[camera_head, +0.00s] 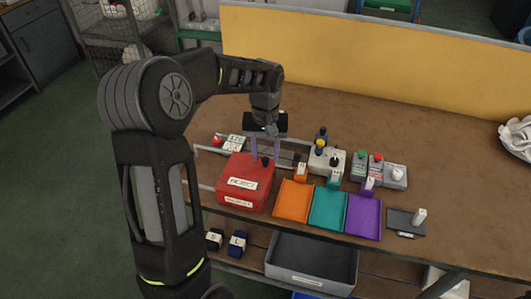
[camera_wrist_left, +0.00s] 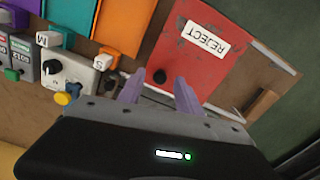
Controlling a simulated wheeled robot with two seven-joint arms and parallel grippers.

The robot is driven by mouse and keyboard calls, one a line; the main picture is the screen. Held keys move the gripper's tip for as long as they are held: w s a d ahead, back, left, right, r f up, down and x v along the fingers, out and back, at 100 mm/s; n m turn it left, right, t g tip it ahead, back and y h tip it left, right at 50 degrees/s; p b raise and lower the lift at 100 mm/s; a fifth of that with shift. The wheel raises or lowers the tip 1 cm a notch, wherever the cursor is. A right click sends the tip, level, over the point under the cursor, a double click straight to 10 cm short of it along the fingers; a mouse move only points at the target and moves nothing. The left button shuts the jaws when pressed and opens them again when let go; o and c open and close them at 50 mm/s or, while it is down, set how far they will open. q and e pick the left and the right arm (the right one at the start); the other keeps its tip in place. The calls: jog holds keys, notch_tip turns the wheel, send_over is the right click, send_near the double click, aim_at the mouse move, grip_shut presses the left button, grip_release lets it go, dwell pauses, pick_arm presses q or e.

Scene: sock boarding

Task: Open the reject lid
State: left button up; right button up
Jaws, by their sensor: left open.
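The red reject box (camera_head: 233,193) stands at the table's front left, with its lid (camera_head: 241,168) down. The lid carries a white REJECT label and a small black knob (camera_head: 265,161) near its back edge. In the left wrist view the lid (camera_wrist_left: 192,72) fills the upper middle, and the knob (camera_wrist_left: 159,76) shows between the tips of the purple fingers. My left gripper (camera_head: 266,153) points down over the back of the lid, open and empty, with a finger on either side of the knob in the picture. I cannot tell if the fingertips reach down around it. My right gripper is out of view.
Orange (camera_head: 292,203), teal (camera_head: 327,210) and purple (camera_head: 363,217) trays lie right of the box. A white control unit (camera_head: 325,160) and a button block (camera_head: 378,170) stand behind them. A yellow panel (camera_head: 390,55) closes the back. The table's right side is mostly clear.

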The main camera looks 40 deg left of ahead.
pick_arm(q)
jog(key=shift+f, duration=0.4)
jog(key=shift+c, duration=0.4)
grip_shut()
dwell(0.8)
